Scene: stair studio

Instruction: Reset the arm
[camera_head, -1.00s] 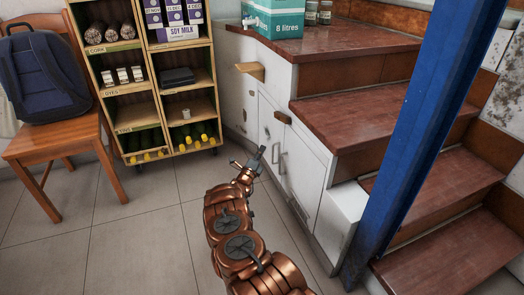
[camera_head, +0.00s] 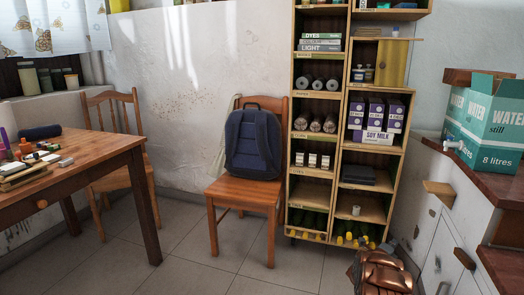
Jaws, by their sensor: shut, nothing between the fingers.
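The rest of the arm is cut off by the frame.
A wooden shelf (camera_head: 338,170) with boxes and bottles stands behind my arm. A white cabinet (camera_head: 452,225) with a water box (camera_head: 485,125) is at the right. A chair (camera_head: 243,195) holds a blue backpack (camera_head: 252,144). A cluttered table (camera_head: 90,165) is at the left. Open floor (camera_head: 215,268) lies between.

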